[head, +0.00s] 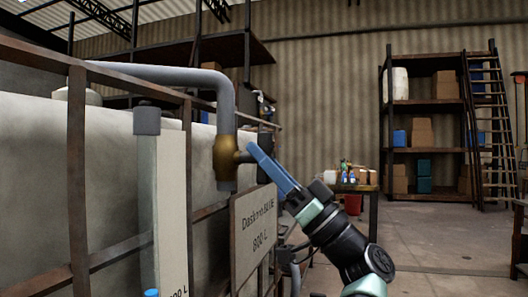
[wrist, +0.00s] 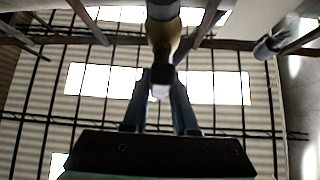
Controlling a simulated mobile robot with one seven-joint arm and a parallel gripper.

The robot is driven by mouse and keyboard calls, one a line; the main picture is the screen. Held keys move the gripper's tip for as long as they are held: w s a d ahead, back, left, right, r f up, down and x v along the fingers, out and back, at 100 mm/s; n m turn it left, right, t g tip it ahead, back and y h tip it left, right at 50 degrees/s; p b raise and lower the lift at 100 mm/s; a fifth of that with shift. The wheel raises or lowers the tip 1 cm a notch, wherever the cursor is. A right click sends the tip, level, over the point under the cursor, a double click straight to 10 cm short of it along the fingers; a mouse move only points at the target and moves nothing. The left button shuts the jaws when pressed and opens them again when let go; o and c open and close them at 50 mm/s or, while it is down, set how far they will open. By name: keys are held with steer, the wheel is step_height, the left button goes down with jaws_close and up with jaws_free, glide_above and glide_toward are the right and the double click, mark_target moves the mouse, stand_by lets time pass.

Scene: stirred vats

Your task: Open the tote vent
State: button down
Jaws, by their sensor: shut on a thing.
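The tote (head: 105,135) is a large pale tank in a rusty cage at the left of the head view. A grey pipe (head: 160,74) bends down from its top to a brass valve (head: 226,160). A short stem with a dark handle (head: 265,139) sticks out to the valve's right. In the wrist view the brass valve (wrist: 163,35) is at top centre, with the dark handle (wrist: 160,74) below it. My gripper (head: 254,150) has its blue fingers at this handle. The fingers (wrist: 161,88) are shut on it from both sides and partly hide it.
A sign reading 800 L (head: 258,222) hangs just below the valve. A clear-looking upright tube (head: 147,190) stands on the tote's front. A small table with bottles (head: 352,188) stands behind my arm. Shelving (head: 432,104) and a ladder are at the back right; floor there is clear.

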steer(key=shift+n+g+y+p, duration=0.5)
steer(key=shift+n+g+p, duration=0.3)
steer(key=shift+n+g, duration=0.65)
steer(key=c, duration=0.7)
jaws_free()
steer(key=v, duration=1.3)
